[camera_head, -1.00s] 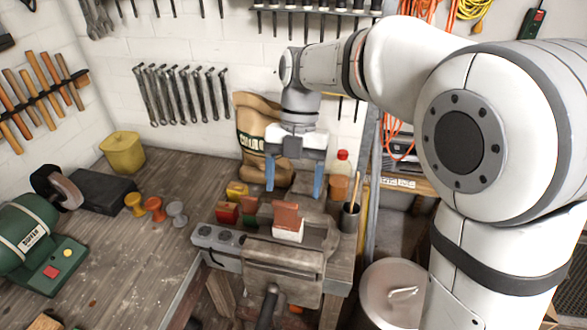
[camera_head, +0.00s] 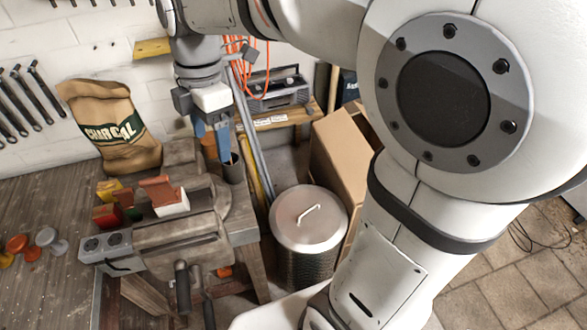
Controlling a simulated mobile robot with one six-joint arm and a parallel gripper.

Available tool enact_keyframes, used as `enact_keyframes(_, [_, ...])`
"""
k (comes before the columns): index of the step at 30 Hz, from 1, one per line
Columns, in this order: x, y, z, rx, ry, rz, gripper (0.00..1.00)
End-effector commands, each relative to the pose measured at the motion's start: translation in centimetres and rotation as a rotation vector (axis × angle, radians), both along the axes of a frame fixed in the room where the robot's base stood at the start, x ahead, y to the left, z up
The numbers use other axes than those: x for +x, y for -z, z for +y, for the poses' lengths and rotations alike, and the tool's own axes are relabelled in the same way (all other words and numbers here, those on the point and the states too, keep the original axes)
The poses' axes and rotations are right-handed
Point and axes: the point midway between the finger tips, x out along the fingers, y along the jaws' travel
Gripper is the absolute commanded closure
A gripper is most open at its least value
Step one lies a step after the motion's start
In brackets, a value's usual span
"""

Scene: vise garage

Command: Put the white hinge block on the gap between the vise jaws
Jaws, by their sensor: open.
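The white hinge block (camera_head: 171,206) sits at the top of the grey bench vise (camera_head: 185,238), around the jaws, with a brick-red piece (camera_head: 157,188) on it. I cannot tell whether it lies exactly over the jaw gap, which is hidden from this angle. My gripper (camera_head: 211,142) is behind and to the right of the block, apart from it. Its blue fingers point down near the back right corner of the bench.
Red, yellow and green blocks (camera_head: 108,215) lie left of the white block. A dark cup (camera_head: 232,168) stands close to my gripper. A charcoal sack (camera_head: 112,125) leans on the wall. A lidded metal bin (camera_head: 308,222) and a cardboard box (camera_head: 345,140) stand right of the bench.

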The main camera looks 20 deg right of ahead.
Motion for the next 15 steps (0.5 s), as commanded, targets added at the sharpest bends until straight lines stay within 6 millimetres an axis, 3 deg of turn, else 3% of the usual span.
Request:
enact_keyframes(6, [-2.7, 1.2, -4.9, -0.030, 0.610, -0.079, 0.28])
enact_keyframes(15, [-6.8, 3.7, -10.2, 0.025, 1.429, -0.166, 0.28])
